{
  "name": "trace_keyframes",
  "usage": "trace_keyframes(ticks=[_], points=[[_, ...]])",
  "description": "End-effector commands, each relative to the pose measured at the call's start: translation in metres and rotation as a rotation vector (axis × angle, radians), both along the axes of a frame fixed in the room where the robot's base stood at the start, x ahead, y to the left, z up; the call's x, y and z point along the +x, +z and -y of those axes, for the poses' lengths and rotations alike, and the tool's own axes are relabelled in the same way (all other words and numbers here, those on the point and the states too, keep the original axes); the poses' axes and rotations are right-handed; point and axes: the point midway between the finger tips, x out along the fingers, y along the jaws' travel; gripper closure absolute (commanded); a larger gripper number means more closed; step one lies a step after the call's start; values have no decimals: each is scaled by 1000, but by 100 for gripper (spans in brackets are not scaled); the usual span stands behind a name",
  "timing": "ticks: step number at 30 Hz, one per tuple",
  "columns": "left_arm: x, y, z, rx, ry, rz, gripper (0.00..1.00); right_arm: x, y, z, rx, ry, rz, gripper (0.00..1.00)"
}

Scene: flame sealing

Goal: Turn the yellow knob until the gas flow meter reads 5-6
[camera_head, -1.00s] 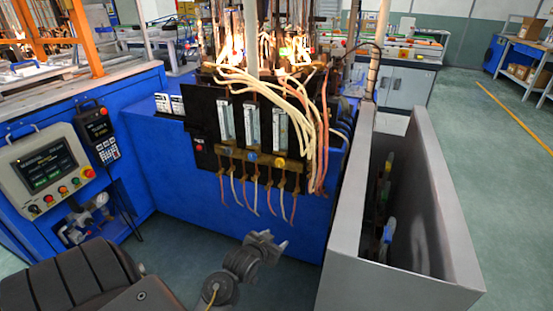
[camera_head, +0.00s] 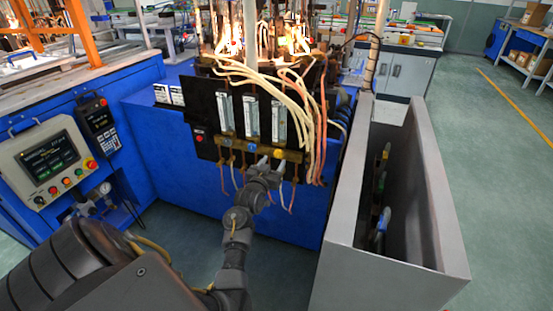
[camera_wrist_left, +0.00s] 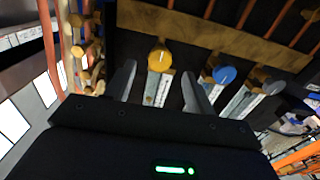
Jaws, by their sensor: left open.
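The yellow knob (camera_wrist_left: 159,58) shows in the left wrist view, on a brass manifold, with a clear gas flow meter (camera_wrist_left: 158,90) right beside it. My left gripper (camera_wrist_left: 158,72) is open, with one finger on each side of the knob's line. I cannot tell whether the fingers touch the knob. The meter's reading is too small to tell. My right gripper is not in view.
A blue knob (camera_wrist_left: 223,75) sits beside the yellow one. Pale and orange hoses (camera_head: 318,125) hang right of the meters, and flames (camera_head: 230,40) burn above. A grey metal bin (camera_head: 350,205) stands to the right. A control panel (camera_head: 45,160) is at the left.

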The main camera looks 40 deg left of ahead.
Motion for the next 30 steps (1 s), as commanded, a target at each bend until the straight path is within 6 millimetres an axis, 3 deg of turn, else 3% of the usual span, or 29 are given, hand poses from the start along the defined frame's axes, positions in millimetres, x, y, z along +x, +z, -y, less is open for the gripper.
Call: trace_keyframes(ticks=[7,19,30], points=[[30,0,-11,-1,1,1,46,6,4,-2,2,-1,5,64],[37,0,-13,0,0,0,46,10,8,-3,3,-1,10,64],[37,0,-13,1,0,0,90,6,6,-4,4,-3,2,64]])
